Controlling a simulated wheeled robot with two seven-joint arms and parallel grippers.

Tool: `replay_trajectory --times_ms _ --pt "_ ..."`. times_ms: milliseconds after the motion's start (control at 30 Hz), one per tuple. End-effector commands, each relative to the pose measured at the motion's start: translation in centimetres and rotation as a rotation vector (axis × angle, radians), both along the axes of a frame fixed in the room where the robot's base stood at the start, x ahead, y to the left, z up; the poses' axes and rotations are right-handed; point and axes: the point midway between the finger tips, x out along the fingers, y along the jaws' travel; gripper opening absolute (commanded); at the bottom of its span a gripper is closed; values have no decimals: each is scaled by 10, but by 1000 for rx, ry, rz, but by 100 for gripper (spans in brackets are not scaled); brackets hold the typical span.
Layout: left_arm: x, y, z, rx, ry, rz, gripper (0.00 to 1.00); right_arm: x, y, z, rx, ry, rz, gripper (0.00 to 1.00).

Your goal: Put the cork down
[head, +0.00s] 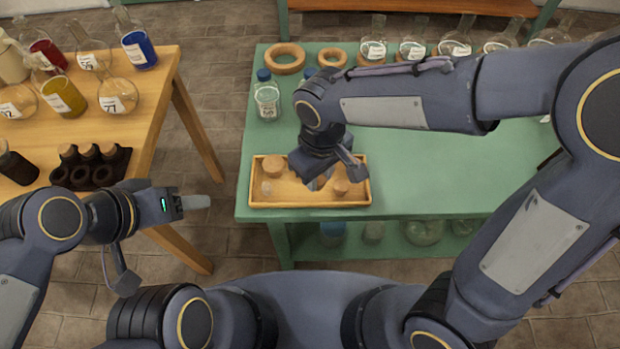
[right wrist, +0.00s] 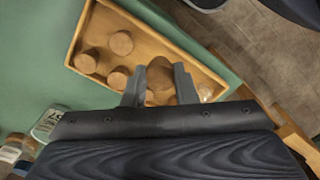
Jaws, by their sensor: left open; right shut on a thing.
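A wooden tray (head: 310,204) lies on the green table's near left corner, with corks in it. My right gripper (head: 318,184) points down over the tray. In the right wrist view its two fingers (right wrist: 160,88) are on either side of a brown cork (right wrist: 160,74), shut on it. Whether that cork touches the tray floor I cannot tell. Other corks stand in the tray, one at its back left (head: 273,166) and one at its right (head: 341,187); the wrist view shows several (right wrist: 121,42). My left gripper (head: 198,202) is open and empty, in the gap between the tables.
A small clear stopper (right wrist: 205,93) is also in the tray. Blue-capped bottles (head: 267,98) stand behind it, with cork rings (head: 285,58) and flasks (head: 412,49) along the back. The green table (head: 420,175) is clear right of the tray. Flasks (head: 118,96) crowd the left wooden table.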

Motion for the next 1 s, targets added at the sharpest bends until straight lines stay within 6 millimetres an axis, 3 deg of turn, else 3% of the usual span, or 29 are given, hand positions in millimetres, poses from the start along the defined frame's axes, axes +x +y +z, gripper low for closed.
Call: replay_trajectory --times_ms 200,500,967,1000 --pt "0 0 0 0 0 0 57 16 13 -24 1 -1 -1 0" --pt "0 0 -3 0 0 0 57 21 18 -58 -1 2 -2 0" --pt "0 0 -8 0 0 0 57 21 18 -68 1 -2 -2 0" --pt "0 0 -7 0 0 0 57 21 18 -66 1 -2 -1 30"
